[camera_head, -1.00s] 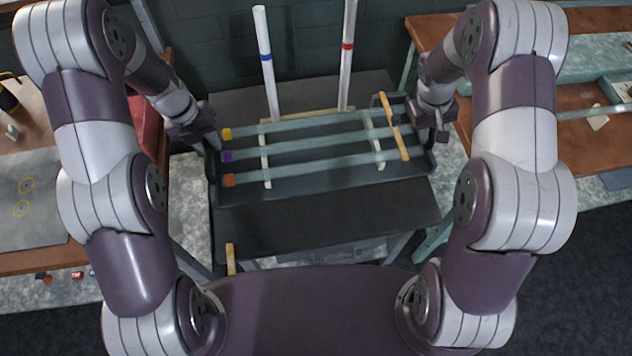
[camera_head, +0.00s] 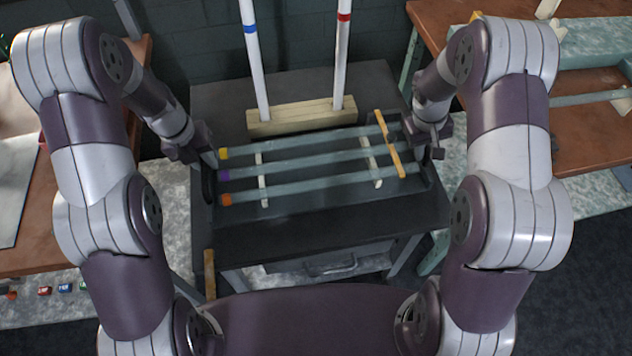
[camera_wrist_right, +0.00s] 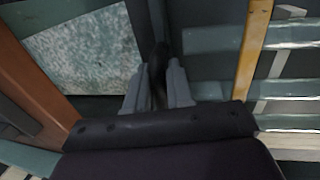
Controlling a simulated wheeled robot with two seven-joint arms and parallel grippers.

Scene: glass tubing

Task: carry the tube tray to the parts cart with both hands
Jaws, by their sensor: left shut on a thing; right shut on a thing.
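The dark tube tray (camera_head: 320,200) spans the middle of the head view, looking about level. Three clear glass tubes lie across it, with a yellow (camera_head: 223,154), a purple (camera_head: 224,175) and an orange (camera_head: 227,199) left end. My left gripper (camera_head: 209,163) is shut at the tray's left end. My right gripper (camera_head: 430,150) is shut at its right end; the right wrist view shows its fingers (camera_wrist_right: 159,85) around a dark handle. The dark-topped parts cart (camera_head: 365,85) lies beneath the tray. I cannot tell whether the tray touches it.
A pale wooden block (camera_head: 300,117) holds two upright white rods, blue-banded (camera_head: 254,60) and red-banded (camera_head: 342,55), just behind the tray. A yellowish strip (camera_head: 389,145) crosses the tubes' right part. Benches stand left and right (camera_head: 590,135). Cart top shows bare in front.

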